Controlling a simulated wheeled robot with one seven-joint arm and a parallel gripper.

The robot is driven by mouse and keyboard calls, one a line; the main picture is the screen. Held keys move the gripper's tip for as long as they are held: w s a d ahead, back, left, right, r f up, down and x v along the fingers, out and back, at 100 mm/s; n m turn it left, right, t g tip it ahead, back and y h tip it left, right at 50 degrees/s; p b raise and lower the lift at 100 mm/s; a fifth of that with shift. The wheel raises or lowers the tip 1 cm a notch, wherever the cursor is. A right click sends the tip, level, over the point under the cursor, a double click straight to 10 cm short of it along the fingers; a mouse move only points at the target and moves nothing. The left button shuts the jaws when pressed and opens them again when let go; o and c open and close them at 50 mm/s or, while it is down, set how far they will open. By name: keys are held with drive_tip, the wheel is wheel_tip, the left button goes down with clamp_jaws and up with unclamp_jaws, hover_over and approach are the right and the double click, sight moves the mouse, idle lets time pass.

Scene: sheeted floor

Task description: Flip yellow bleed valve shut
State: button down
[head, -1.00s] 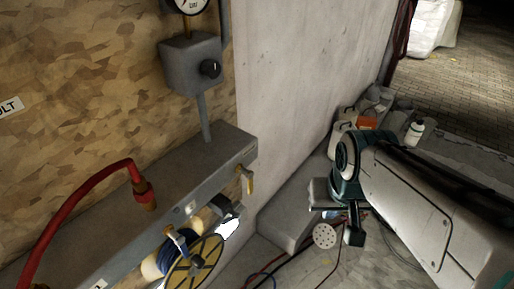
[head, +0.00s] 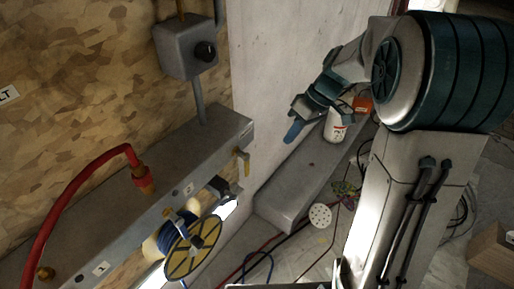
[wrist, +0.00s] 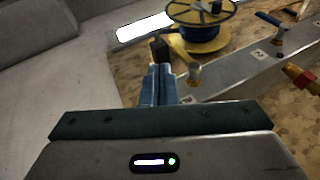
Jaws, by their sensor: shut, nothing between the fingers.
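The yellow bleed valve (head: 242,161) sits at the right end of the grey manifold (head: 215,135), its small lever hanging down along the end in the head view. In the wrist view the yellow valve (wrist: 194,73) is just right of my fingertips, beyond them. My gripper (head: 292,133) is shut and empty, its blue fingers pointing down, to the right of the valve and apart from it in the head view. The shut fingers also show in the wrist view (wrist: 159,84). Whether they touch the valve is unclear there, but a gap shows in the head view.
A yellow-and-black reel (head: 193,247) stands below the manifold. A red hose (head: 70,190) rises from a brass fitting. A grey box with a black knob (head: 204,50) is above. A concrete ledge (head: 290,195) and a white container (head: 338,125) lie right of the manifold.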

drive_tip(key=w+n, duration=0.1)
drive_tip(key=w+f+y, duration=0.1)
drive_tip(key=w, duration=0.1)
drive_tip(key=w+f+n, duration=0.1)
drive_tip(key=w, duration=0.1)
drive_tip(key=shift+a+f+n+y, duration=0.1)
drive_tip(key=shift+a+n+y, duration=0.2)
drive_tip(key=shift+a+y, duration=0.1)
drive_tip(key=shift+f+g, duration=0.1)
drive_tip(key=shift+g, duration=0.2)
drive_tip(key=s+a+f+p, duration=0.2)
drive_tip(key=s+a+f, duration=0.2)
drive_tip(key=a+f, duration=0.3)
drive_tip(key=shift+s+a+f+p, duration=0.3)
drive_tip(key=shift+a+f+p, duration=0.1)
drive_tip(key=shift+a, duration=0.2)
drive_tip(key=shift+a, duration=0.1)
